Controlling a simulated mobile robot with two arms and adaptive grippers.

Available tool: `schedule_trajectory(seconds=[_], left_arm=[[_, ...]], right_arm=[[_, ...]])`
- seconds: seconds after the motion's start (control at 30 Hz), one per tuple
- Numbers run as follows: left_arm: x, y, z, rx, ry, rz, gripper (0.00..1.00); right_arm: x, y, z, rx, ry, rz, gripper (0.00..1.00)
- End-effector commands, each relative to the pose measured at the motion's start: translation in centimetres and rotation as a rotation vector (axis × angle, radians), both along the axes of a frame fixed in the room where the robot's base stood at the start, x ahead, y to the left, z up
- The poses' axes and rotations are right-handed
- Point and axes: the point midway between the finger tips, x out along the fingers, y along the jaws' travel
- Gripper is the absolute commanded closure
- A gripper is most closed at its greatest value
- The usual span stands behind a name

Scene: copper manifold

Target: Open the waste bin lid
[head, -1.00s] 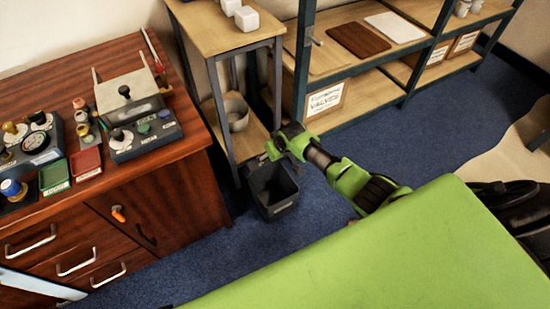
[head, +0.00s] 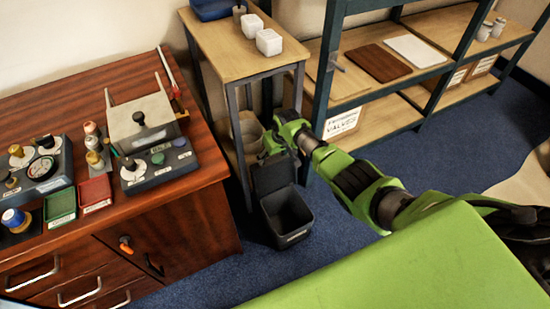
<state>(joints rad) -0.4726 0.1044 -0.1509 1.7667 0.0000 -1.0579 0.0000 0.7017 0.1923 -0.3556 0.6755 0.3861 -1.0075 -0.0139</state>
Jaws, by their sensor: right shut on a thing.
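The waste bin (head: 290,232) is a small dark grey box on the blue carpet, between the wooden cabinet and my arm. Its inside shows. Its dark lid (head: 272,177) stands raised, roughly upright, at the back of the opening. My right gripper (head: 272,146), green and black, is at the lid's top edge and shut on it. The fingers are small in the head view, and their exact contact with the lid is hard to make out. My left gripper is not in view.
A wooden cabinet (head: 205,208) with control boxes on top stands close on the left. A narrow shelf stand (head: 225,48) with white blocks is behind the bin, and a long shelving unit (head: 395,122) is behind my arm. Carpet (head: 245,262) is clear in front of the bin.

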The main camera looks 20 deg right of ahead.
Motion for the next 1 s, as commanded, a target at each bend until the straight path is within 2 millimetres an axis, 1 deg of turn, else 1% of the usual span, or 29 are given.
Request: schedule_trajectory(seconds=[0.03, 0.4, 0.43, 0.47, 0.5, 0.83, 1.0], left_arm=[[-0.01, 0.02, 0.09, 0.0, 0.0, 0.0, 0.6], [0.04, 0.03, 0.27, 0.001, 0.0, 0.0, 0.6], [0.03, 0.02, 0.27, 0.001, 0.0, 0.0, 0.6], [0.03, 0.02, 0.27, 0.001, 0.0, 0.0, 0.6], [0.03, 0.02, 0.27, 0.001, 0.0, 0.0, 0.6], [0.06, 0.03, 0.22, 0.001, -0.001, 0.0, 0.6], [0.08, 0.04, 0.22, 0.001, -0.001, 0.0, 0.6]], right_arm=[[0.63, 0.07, 0.48, 0.001, -0.016, 0.0, 0.75], [0.72, 0.07, 0.59, 0.001, -0.018, 0.0, 0.75], [0.72, 0.07, 0.6, 0.001, -0.018, 0.0, 0.34], [0.73, 0.07, 0.6, 0.001, -0.018, 0.0, 0.26], [0.71, 0.08, 0.58, 0.001, -0.018, 0.0, 0.21], [0.33, 0.02, 0.25, 0.001, -0.007, 0.0, 0.21], [0.2, 0.01, 0.76, 0.001, -0.008, 0.0, 0.21]])
